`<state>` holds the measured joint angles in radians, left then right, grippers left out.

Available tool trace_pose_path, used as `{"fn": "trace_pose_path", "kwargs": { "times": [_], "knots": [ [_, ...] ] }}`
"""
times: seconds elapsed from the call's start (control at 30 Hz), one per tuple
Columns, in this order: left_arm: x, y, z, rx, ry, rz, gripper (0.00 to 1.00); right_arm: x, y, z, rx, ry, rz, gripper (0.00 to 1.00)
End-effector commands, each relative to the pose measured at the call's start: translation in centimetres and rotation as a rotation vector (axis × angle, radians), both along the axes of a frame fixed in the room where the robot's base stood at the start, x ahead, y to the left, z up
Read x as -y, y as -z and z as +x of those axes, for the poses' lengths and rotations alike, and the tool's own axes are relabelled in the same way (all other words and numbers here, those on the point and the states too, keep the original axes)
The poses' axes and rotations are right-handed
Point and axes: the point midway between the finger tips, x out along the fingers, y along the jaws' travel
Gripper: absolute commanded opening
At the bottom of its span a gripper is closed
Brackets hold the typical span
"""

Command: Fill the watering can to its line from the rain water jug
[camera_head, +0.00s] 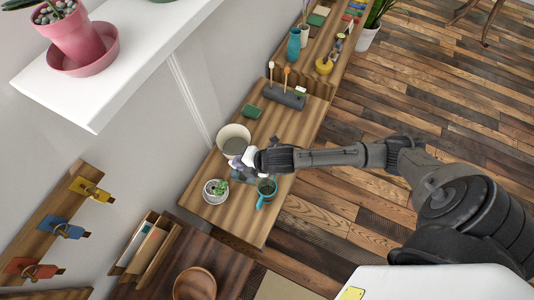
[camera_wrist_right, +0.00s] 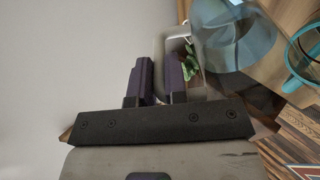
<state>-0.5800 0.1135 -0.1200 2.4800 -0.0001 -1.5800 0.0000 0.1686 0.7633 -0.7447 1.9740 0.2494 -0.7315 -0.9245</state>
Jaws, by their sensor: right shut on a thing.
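The rain water jug, a clear bluish vessel (camera_wrist_right: 235,38), shows in the right wrist view just beyond my right gripper (camera_wrist_right: 160,78). My right gripper is shut on the jug's pale handle. In the head view the right gripper (camera_head: 242,163) is over the wooden bench, and the arm and hand hide most of the jug. The watering can (camera_head: 266,189) is teal with an open top and stands on the bench just right of the gripper. Its teal rim (camera_wrist_right: 292,58) is at the right of the wrist view. I cannot make out its line. My left gripper is out of view.
A pale round pot (camera_head: 233,137) stands behind the gripper. A small potted plant (camera_head: 215,190) is left of the can. A white shelf (camera_head: 130,50) juts out at upper left.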

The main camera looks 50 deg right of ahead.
Motion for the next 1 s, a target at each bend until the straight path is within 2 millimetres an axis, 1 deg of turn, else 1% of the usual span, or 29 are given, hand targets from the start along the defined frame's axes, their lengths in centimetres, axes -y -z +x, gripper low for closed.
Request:
{"fn": "trace_pose_path", "kwargs": {
  "times": [1.0],
  "knots": [
    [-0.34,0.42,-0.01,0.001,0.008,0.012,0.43,0.05,-0.05,-0.17,0.039,0.001,0.013,0.0]
  ]
}}
